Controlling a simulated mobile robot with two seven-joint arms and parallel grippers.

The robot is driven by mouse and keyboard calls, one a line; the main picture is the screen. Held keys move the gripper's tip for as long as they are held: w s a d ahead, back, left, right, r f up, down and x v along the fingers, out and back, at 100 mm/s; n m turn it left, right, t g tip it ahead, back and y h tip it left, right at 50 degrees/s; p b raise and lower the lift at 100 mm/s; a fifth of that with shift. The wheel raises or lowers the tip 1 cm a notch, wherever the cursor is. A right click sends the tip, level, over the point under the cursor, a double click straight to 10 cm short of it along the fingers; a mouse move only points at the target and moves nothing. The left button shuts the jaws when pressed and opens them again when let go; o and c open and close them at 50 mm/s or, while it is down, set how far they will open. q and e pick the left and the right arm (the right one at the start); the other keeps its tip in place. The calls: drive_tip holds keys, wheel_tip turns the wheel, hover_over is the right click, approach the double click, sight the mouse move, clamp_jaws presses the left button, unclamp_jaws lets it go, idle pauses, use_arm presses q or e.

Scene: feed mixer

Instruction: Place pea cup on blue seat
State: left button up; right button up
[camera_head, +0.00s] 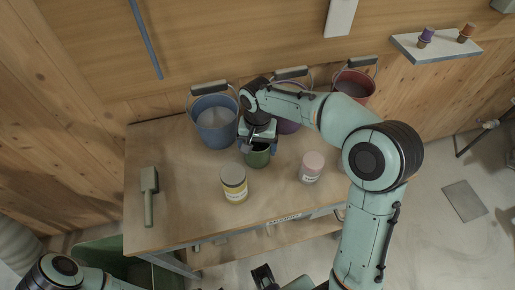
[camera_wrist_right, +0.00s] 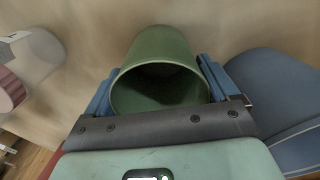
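A plain green cup (camera_head: 258,156), which I take to be the pea cup, stands on the workbench (camera_head: 175,205) just in front of the blue bucket. My right gripper (camera_head: 258,147) reaches down over it from behind. In the right wrist view the open mouth of the green cup (camera_wrist_right: 160,90) lies between the two blue fingers, one close along each side. Whether they press on it I cannot tell. No blue seat is clearly identifiable. My left arm enters at the lower left edge in the head view; its gripper is not clearly seen.
A blue bucket (camera_head: 215,122) stands left of the gripper; a purple bucket (camera_head: 288,124) and a red bucket (camera_head: 356,85) stand right. A yellow-banded jar (camera_head: 234,184), a pink-lidded jar (camera_head: 311,167) and a green scoop (camera_head: 149,190) are on the bench. A wall shelf (camera_head: 440,50) holds small cups.

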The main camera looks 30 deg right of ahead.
drive_tip(key=shift+c, duration=0.5)
drive_tip(key=shift+r, duration=0.5)
use_arm(q)
drive_tip(key=r+p, duration=0.1)
drive_tip(key=w+r+p, duration=0.1)
drive_tip(key=r, duration=0.1)
drive_tip(key=w+r+p, duration=0.1)
drive_tip(key=shift+w+r+p, duration=0.1)
drive_tip(key=shift+r+p, duration=0.1)
drive_tip(key=shift+p, duration=0.2)
use_arm(e)
wheel_tip(320, 180, up, 19)
